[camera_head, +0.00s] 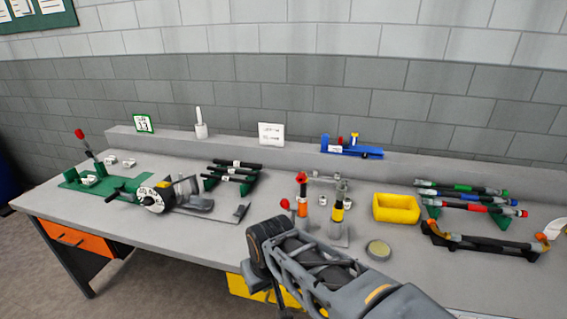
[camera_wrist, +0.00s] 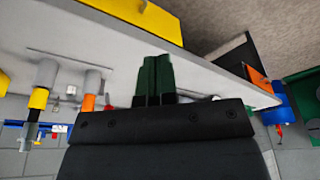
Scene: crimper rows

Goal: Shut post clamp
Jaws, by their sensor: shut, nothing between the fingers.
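Two upright posts stand on the bench right of its middle in the head view: one with an orange band (camera_head: 302,190) and one with a yellow band (camera_head: 337,212). A red-knobbed lever (camera_head: 285,204) stands beside them. I cannot tell for sure which part is the post clamp, or whether it is open. In the wrist view, the grey post with the yellow band (camera_wrist: 38,98) and the orange post (camera_wrist: 89,102) are at left. My gripper's fingers (camera_wrist: 157,62) are together and empty, apart from both posts. In the head view my arm hides the fingers.
A yellow bin (camera_head: 396,209) and a round tin (camera_head: 378,250) are right of the posts. Racks of dark rods (camera_head: 232,170) and coloured rods (camera_head: 465,190) flank them. A crank machine (camera_head: 152,197) and a green plate with a red-knobbed lever (camera_head: 80,134) are at left.

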